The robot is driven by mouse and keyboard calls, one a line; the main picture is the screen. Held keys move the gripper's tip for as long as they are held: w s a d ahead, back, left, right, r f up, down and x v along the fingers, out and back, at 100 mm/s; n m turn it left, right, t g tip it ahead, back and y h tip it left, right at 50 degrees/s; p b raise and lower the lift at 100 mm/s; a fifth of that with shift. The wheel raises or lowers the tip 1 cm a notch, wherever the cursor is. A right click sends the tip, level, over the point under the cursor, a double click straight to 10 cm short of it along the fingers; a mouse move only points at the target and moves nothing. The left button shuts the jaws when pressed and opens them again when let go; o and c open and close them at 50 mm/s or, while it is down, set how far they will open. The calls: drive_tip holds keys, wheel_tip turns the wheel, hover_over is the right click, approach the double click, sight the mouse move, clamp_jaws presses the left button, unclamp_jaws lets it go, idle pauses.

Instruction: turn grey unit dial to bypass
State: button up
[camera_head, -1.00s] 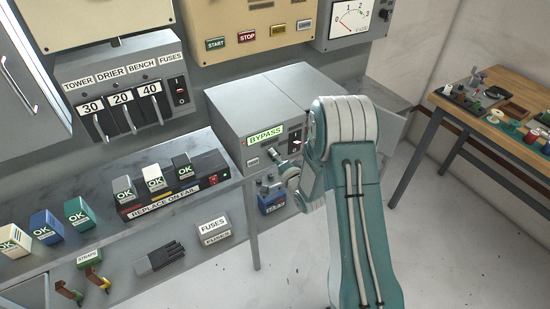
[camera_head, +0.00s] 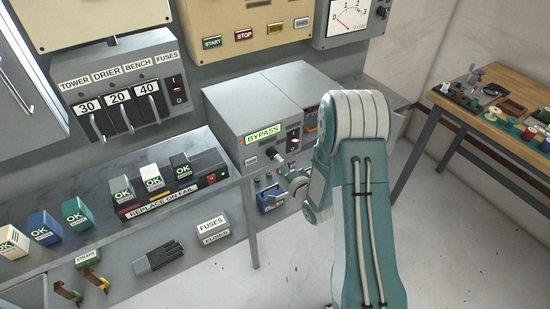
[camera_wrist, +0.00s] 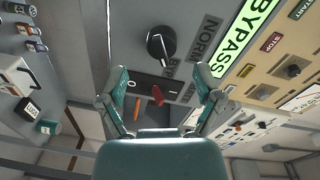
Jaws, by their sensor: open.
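The grey unit (camera_head: 232,112) sits on the bench, with a lit green BYPASS sign on its front. In the wrist view its black dial (camera_wrist: 161,45) has a pale pointer edge, beside printed NORM and partly hidden BYPASS lettering. I cannot tell surely which mark it points to. My gripper (camera_wrist: 160,82) is open and empty, its two fingers spread below the dial in the picture and apart from it. In the head view my gripper (camera_head: 277,160) is close to the unit's front, below the sign; it partly hides that panel.
A red lever (camera_wrist: 158,95) shows between my fingers in the wrist view. The fuse box (camera_head: 122,88) with handles is on the wall at left. A REPLACE ON FAIL rack (camera_head: 175,195) stands left of the unit. A wooden table (camera_head: 470,120) is at right, with open floor before it.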

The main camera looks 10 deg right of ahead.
drive_tip(key=v, duration=0.7)
drive_tip(key=shift+d+r, duration=0.1)
wheel_tip(320, 180, up, 15)
drive_tip(key=s+d+n+g+h, duration=0.1)
drive_tip(key=s+n+g+h, duration=0.2)
drive_tip(key=n+g+h, duration=0.25)
drive_tip(key=s+a+r+n+g, duration=0.2)
drive_tip(key=s+r+n, duration=0.1)
drive_tip(key=s, duration=0.8)
drive_tip(key=s+a+r+n+g, duration=0.2)
drive_tip(key=s+r, duration=0.3)
drive_tip(key=s, duration=0.6)
drive_tip(key=shift+a+r+n+g+y, duration=0.25)
drive_tip(key=shift+n+g+y, duration=0.15)
drive_tip(key=shift+g, duration=0.45)
